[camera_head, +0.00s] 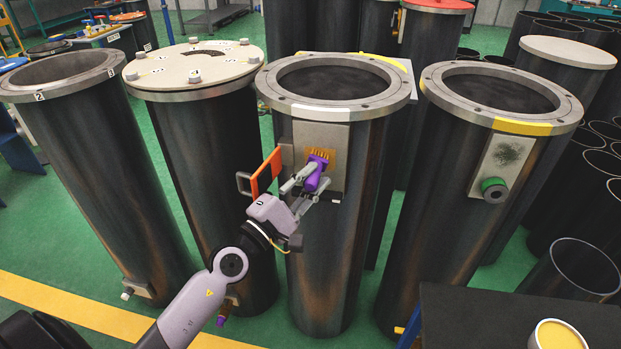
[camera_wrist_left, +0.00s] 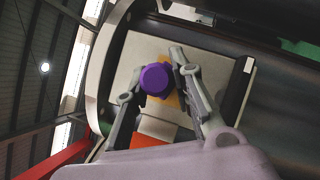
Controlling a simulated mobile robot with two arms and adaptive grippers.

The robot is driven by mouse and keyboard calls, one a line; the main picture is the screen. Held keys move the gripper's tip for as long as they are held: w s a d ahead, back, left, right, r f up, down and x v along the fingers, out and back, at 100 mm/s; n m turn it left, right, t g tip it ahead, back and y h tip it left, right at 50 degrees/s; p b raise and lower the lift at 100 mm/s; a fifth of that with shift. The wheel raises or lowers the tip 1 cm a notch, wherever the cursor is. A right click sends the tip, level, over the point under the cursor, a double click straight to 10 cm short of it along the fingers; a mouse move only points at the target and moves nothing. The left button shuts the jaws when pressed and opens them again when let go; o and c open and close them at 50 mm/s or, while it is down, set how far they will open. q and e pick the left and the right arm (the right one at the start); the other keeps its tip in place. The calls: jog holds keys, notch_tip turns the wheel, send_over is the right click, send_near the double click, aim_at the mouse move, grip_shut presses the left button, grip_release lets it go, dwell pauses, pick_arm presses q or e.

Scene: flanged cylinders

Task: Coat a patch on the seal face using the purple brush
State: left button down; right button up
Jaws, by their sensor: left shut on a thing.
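My left gripper (camera_head: 311,186) is shut on the purple brush (camera_head: 316,176), in front of the third flanged cylinder from the left. In the left wrist view the brush (camera_wrist_left: 156,79) shows its round purple end between the two fingers (camera_wrist_left: 163,92). Behind it is a pale flat plate (camera_head: 335,135) on the cylinder's side, which may be the seal face. A tan-orange area (camera_head: 321,154) shows at the brush's head against the plate; I cannot tell bristles from coating. Contact with the plate is also unclear. My right gripper is not in view.
An orange panel with a handle (camera_head: 265,173) stands left of the plate, close to my wrist. The cylinder on the right (camera_head: 440,200) has a plate with a dark smudge (camera_head: 509,152) and a green-ringed knob (camera_head: 494,189). A yellow-topped can (camera_head: 558,335) stands on a dark table (camera_head: 470,310).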

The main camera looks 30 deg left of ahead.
aim_at(319, 171)
pick_arm(q)
jog(key=shift+f+b, duration=0.3)
jog(key=shift+f, duration=0.35)
jog(key=shift+r+p, duration=0.4)
jog(key=shift+p, duration=0.05)
dwell(0.3)
notch_tip(319, 171, up, 3)
jog(key=p, duration=0.3)
jog(key=shift+r, duration=0.1)
jog(key=shift+w+d+p, duration=0.2)
jog(key=shift+d+p, duration=0.25)
jog(key=shift+d, duration=0.4)
notch_tip(319, 171, down, 4)
jog(key=b, duration=0.3)
jog(key=shift+r, duration=0.15)
